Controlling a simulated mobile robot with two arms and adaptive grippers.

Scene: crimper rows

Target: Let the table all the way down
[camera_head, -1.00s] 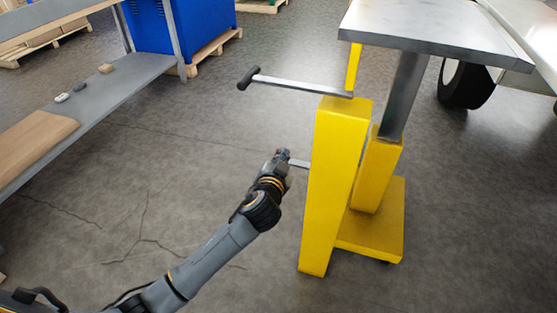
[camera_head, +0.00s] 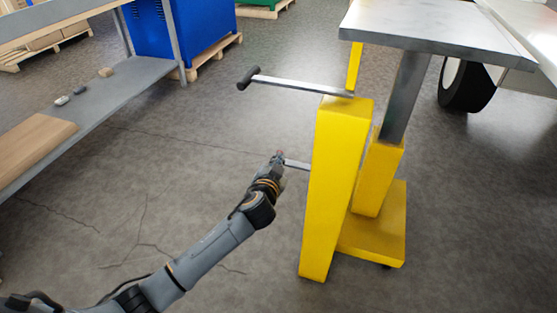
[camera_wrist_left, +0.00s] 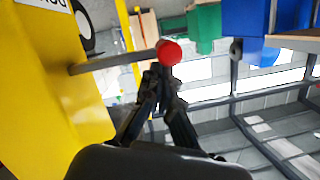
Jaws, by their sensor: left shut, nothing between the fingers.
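The lift table has a grey metal top (camera_head: 435,30) on a grey post (camera_head: 405,97), with yellow uprights and a yellow base (camera_head: 385,240). An upper lever (camera_head: 305,85) with a black grip sticks out to the left. A shorter lower lever (camera_head: 297,164) sticks out below it; in the left wrist view its grey bar (camera_wrist_left: 115,62) ends in a red knob (camera_wrist_left: 169,53). My left gripper (camera_head: 279,157) is at the lower lever's end. In the wrist view its fingers (camera_wrist_left: 160,76) are shut and empty, just short of the knob; contact is unclear. My right gripper is out of view.
A grey workbench (camera_head: 105,85) with small items stands at the left. A blue cabinet (camera_head: 185,25) on a pallet is behind it. A wheeled vehicle (camera_head: 467,85) is at the right, close to the table top. The cracked floor (camera_head: 150,180) between is clear.

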